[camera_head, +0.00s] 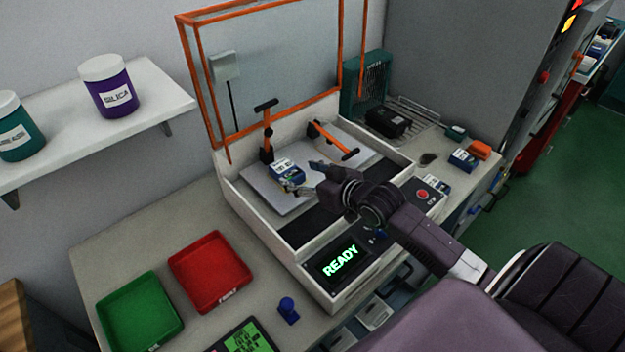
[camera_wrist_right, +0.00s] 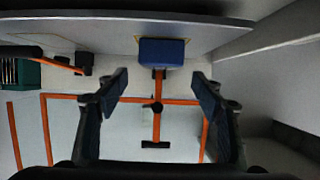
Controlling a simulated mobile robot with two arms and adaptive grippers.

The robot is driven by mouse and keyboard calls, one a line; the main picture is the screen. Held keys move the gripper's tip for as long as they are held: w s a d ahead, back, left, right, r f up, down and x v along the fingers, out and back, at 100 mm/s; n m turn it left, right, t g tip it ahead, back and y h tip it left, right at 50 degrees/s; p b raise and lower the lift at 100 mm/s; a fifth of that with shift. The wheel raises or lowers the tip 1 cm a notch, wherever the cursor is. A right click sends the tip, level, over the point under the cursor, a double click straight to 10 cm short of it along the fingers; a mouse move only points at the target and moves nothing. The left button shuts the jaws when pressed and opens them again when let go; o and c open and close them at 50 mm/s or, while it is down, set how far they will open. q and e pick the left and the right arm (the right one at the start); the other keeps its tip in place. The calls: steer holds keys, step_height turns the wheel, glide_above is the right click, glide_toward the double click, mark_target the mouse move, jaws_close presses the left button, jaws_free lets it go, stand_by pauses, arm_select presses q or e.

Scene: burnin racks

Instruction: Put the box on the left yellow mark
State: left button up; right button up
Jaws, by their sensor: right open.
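The box (camera_head: 287,170) is small and blue with a white label on top. It sits on the light plate (camera_head: 289,207) inside the white test fixture, near an upright orange-and-black clamp (camera_head: 267,140). My right gripper (camera_head: 304,177) reaches in from the right, its fingers open and close to the box. In the right wrist view the blue box (camera_wrist_right: 162,52) lies ahead of the gap between the two spread fingers (camera_wrist_right: 162,88), and nothing is between them. My left gripper is not in view.
A second clamp (camera_head: 334,140) stands right of the box, and an orange-framed clear cover (camera_head: 270,60) is raised behind. The fixture's front has a READY screen (camera_head: 341,262) and a red button (camera_head: 422,194). Red (camera_head: 211,272) and green (camera_head: 140,311) trays lie at left.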

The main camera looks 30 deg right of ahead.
steer(key=v, duration=0.4)
steer(key=shift+s+r, duration=0.2)
steer(key=shift+s, duration=0.15)
steer(key=shift+c, duration=0.7)
